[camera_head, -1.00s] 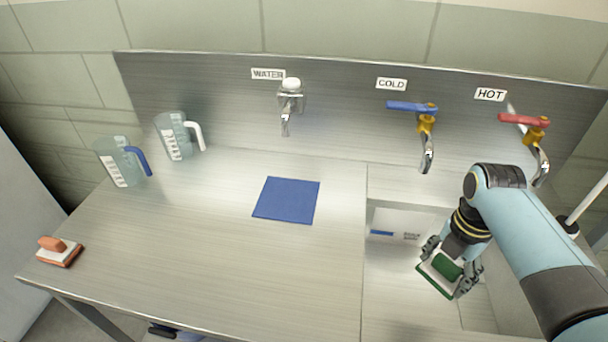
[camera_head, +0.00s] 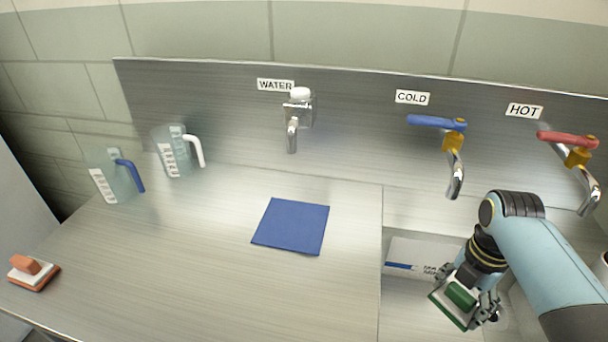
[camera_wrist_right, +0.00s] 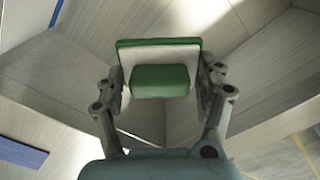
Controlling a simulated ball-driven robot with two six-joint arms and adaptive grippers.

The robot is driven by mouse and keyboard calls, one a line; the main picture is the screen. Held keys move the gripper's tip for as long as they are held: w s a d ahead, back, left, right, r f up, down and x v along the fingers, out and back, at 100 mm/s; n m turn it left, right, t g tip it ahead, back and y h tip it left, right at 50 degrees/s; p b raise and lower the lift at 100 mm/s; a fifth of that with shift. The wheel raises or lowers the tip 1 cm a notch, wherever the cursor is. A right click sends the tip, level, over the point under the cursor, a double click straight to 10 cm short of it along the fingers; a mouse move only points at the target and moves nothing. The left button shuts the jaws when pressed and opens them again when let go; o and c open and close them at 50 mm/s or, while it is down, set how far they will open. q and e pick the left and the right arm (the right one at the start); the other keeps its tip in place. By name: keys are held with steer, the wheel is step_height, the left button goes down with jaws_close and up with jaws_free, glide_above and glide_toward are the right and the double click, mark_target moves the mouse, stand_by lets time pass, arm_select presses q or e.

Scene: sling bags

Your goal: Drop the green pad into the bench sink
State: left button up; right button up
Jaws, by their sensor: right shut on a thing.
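The green pad (camera_head: 461,297) has a green grip on a white plate with a green base. My right gripper (camera_head: 468,293) is shut on its grip, with a finger on each side. The right wrist view shows the pad (camera_wrist_right: 160,80) between the two fingers (camera_wrist_right: 162,85). The bench sink (camera_head: 400,290) is the recessed metal basin at the right of the bench. The pad is over or within the basin; its exact height above the floor of the sink is hard to tell. My left gripper is out of view.
A blue mat (camera_head: 291,226) lies on the bench left of the sink. An orange pad (camera_head: 34,272) sits at the far left. Two clear jugs (camera_head: 176,152) stand at the back left. Water, cold (camera_head: 453,175) and hot (camera_head: 588,190) taps jut from the back panel.

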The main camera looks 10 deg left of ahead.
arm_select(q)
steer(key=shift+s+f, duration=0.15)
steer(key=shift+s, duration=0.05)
arm_select(e)
steer(key=o, duration=1.3)
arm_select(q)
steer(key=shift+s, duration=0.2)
arm_select(e)
steer(key=shift+o, duration=0.2)
steer(key=shift+f, duration=0.1)
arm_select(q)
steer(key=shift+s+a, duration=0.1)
arm_select(e)
step_height(320, 180, up, 12)
steer(key=shift+s, duration=0.1)
